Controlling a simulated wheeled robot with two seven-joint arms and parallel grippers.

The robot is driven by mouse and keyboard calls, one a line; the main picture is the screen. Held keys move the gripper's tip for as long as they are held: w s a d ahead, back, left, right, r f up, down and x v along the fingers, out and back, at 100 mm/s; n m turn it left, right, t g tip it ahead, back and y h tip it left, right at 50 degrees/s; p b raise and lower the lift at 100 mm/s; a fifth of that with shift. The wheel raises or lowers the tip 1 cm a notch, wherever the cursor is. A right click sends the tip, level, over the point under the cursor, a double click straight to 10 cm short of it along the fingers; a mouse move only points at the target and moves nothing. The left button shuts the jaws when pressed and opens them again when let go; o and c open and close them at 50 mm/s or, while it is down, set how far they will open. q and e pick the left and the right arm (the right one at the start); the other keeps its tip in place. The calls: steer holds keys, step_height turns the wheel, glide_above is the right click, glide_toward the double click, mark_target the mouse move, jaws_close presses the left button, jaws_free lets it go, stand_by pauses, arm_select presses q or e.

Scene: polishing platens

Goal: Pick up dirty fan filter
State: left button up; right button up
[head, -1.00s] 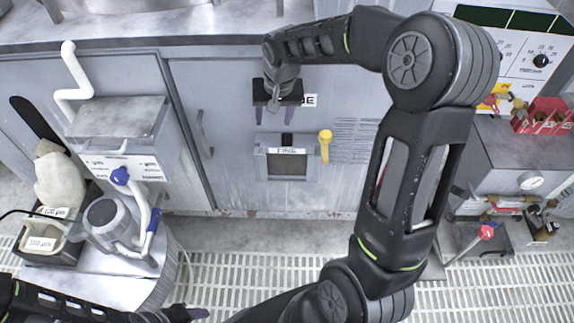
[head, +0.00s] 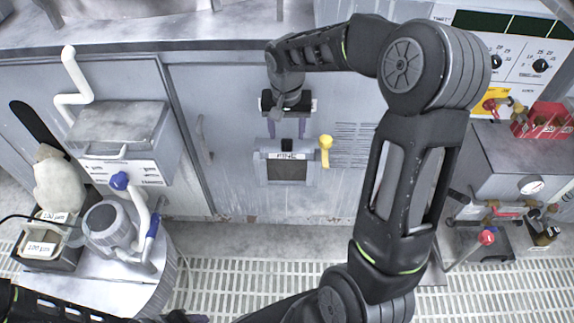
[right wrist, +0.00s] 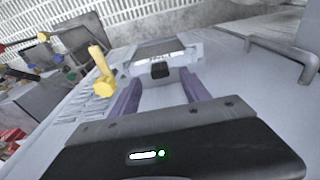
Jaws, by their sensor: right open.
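The fan filter (head: 287,170) is a grey frame with a dark panel and a label reading FINE, on the cabinet front in the middle of the head view. A small black tab stands at its top edge. The filter also shows in the right wrist view (right wrist: 165,52), with the black tab facing me. My right gripper (head: 287,130) is just above the filter, its two purple fingers apart and empty, pointing at the tab. My left gripper (head: 192,318) shows only partly at the bottom edge; its jaws cannot be made out.
A yellow knob (head: 326,150) sits close beside the filter on the right. A cabinet handle (head: 203,138) is to the left. A grey box with white piping (head: 120,130) and a drum stand further left. A gauge and valves (head: 490,205) are at the right.

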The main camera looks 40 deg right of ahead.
mark_target(287, 140)
steer(key=f, duration=0.5)
steer(key=shift+w+d+f, duration=0.15)
steer(key=shift+w+d, duration=0.1)
steer(key=shift+w, duration=0.05)
stand_by(0.4)
jaws_close()
stand_by(0.4)
stand_by(0.8)
